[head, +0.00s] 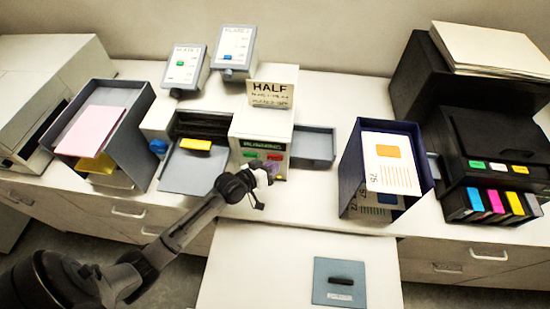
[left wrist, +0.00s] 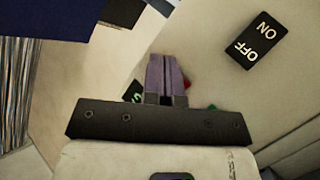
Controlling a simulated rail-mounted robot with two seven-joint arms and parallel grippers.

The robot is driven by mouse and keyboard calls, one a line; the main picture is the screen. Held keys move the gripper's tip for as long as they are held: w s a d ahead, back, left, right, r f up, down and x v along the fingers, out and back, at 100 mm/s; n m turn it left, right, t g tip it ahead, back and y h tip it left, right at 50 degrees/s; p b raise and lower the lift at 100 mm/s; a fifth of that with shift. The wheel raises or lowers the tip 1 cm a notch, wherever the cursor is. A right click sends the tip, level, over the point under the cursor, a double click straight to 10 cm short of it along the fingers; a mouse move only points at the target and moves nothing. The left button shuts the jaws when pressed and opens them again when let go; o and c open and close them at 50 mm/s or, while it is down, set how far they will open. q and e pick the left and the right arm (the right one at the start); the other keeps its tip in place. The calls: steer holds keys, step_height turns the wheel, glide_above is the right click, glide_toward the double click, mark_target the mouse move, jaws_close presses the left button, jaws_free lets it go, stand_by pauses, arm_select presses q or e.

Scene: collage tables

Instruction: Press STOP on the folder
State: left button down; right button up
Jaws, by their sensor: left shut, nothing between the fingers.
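The folder (head: 262,128) is the cream machine in the middle of the table, with a HALF card (head: 272,87) on top. Its front carries a dark display reading RUNNING (head: 263,144), a green button (head: 250,154) and a red button (head: 274,157). Lettering on the buttons is too small to read. My left gripper (head: 271,167) is shut and empty, just in front of and below the red button. In the left wrist view the purple fingers (left wrist: 167,73) mostly cover the red button (left wrist: 187,84); contact cannot be told. A bit of the green button (left wrist: 212,107) shows.
An ON/OFF switch (left wrist: 254,40) is on the folder's side. A grey tray (head: 195,168) with a yellow piece lies left, and a dark box of printed sheets (head: 350,165) stands right. A pull-out board (head: 235,265) is in front.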

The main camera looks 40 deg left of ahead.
arm_select(q)
steer(key=shift+w+a, duration=0.15)
steer(key=shift+w, duration=0.1)
stand_by(0.3)
steer(key=shift+w+a, duration=0.1)
steer(key=shift+w, duration=0.05)
stand_by(0.7)
steer(key=shift+s+d+p, duration=0.45)
steer(key=shift+s+p, duration=0.15)
steer(key=shift+s, duration=0.15)
steer(key=shift+s+d+p, duration=0.7)
steer(key=shift+s+p, duration=0.1)
steer(key=shift+s, duration=0.25)
steer(key=shift+s+d+p, duration=0.7)
steer(key=shift+s+p, duration=0.1)
steer(key=shift+s, duration=0.25)
